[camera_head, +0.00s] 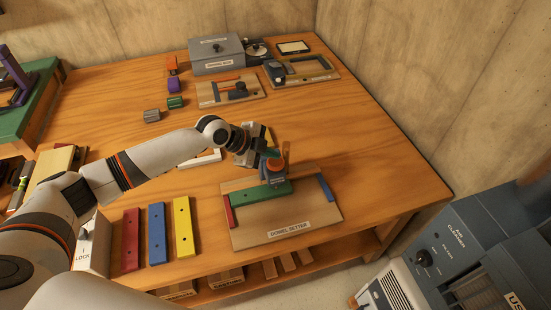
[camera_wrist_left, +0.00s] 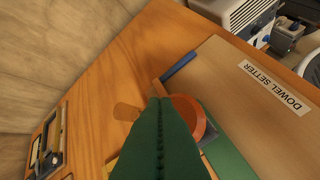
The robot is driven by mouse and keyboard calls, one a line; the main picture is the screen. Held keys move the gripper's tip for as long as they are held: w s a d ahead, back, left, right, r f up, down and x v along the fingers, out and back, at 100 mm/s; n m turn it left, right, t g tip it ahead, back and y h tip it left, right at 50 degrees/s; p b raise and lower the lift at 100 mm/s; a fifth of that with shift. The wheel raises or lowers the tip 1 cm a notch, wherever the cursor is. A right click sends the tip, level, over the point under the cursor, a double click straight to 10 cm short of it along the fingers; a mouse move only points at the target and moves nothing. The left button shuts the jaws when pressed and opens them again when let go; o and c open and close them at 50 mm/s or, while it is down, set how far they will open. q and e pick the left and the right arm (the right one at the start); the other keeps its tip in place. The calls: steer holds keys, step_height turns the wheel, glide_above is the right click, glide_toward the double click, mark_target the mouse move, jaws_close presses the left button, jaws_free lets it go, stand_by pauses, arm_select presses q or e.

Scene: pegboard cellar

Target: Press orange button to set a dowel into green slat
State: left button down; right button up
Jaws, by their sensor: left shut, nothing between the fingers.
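The dowel setter (camera_head: 325,212) is a labelled wooden board near the table's front right; its board also shows in the left wrist view (camera_wrist_left: 225,75). The green slat (camera_head: 250,195) lies on it, between a red block on the left and a blue block on the right. The orange button (camera_head: 281,164) tops the grey head standing over the slat. My left gripper (camera_head: 272,153) is shut and empty, its green-tipped fingers right at the button. In the left wrist view the fingers (camera_wrist_left: 160,105) partly cover the button (camera_wrist_left: 203,122) and slat (camera_wrist_left: 228,158). I cannot tell whether they touch.
Red (camera_head: 131,240), blue (camera_head: 157,234) and yellow (camera_head: 183,231) slats lie left of the board. A grey box (camera_head: 216,55) and other wooden-board fixtures stand at the back. A blue-grey air cleaner (camera_head: 450,255) stands right of the table. Bare tabletop lies right of the gripper.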

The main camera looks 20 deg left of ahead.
mark_target(271, 163)
arm_select(q)
steer(key=shift+r+p, duration=1.85)
steer(key=shift+r, duration=0.75)
steer(key=shift+f, duration=0.1)
